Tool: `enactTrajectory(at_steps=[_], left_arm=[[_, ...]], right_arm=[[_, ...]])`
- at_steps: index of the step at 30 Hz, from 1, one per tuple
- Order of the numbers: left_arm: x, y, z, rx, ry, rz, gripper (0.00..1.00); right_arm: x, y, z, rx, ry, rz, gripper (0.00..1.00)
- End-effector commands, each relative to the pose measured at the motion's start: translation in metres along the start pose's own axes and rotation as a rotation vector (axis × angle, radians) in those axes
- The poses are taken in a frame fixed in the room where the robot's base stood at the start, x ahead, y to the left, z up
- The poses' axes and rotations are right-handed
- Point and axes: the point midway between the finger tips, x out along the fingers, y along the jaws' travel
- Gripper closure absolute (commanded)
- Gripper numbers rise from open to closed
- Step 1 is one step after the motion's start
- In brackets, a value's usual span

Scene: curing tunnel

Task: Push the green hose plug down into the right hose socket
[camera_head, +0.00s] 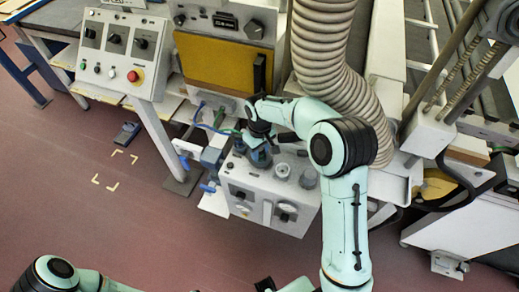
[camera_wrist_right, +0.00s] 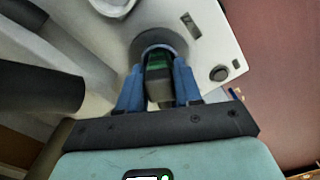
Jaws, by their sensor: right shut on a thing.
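My right gripper (camera_head: 258,153) is over the top of a pale box unit, its blue fingers pointing down. In the right wrist view, the gripper (camera_wrist_right: 158,88) is shut on the green hose plug (camera_wrist_right: 156,62), a dark body with a green band. The plug's far end meets a round dark socket (camera_wrist_right: 140,47) on the pale panel. I cannot tell how deep it sits. In the head view the plug is hidden by the gripper. My left arm shows only at the bottom left, its gripper out of frame.
The pale box unit (camera_head: 247,191) has dials on its front and round fittings (camera_head: 307,179) on top. A thick ribbed duct (camera_head: 322,55) hangs close to my right arm. A control console (camera_head: 122,47) stands at the left. The red floor in front is mostly clear.

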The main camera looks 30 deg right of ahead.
Motion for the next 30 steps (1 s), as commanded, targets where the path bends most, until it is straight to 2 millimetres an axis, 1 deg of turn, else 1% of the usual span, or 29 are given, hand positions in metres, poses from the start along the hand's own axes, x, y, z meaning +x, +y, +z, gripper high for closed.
enactTrajectory(at_steps=[10,11,12,13,23,26,29,30], left_arm=[[0.0,0.0,0.0,0.0,0.0,0.0,0.45],[0.0,0.0,0.0,0.0,0.0,0.0,0.45],[0.0,0.0,0.0,0.0,0.0,0.0,0.45],[0.0,0.0,0.0,0.0,0.0,0.0,0.45],[0.0,0.0,0.0,0.0,0.0,0.0,0.45],[-0.001,0.0,0.0,0.0,0.0,0.0,0.45],[-0.003,0.001,-0.001,0.001,0.002,0.001,0.45],[-0.004,0.002,-0.001,0.001,0.002,0.001,0.45]], right_arm=[[0.0,0.0,0.0,0.0,0.001,0.0,0.98],[0.0,0.0,0.0,0.0,0.001,0.0,0.59],[0.0,0.0,0.0,0.0,0.001,0.0,0.46],[0.0,0.0,0.0,0.0,0.001,0.0,0.36],[-0.002,0.0,0.0,0.0,0.001,0.0,0.36],[-0.011,0.0,-0.001,0.0,0.003,0.001,0.36],[-0.028,0.0,-0.001,0.001,0.006,0.001,0.36],[-0.036,0.0,-0.002,0.001,0.007,0.001,0.36]])
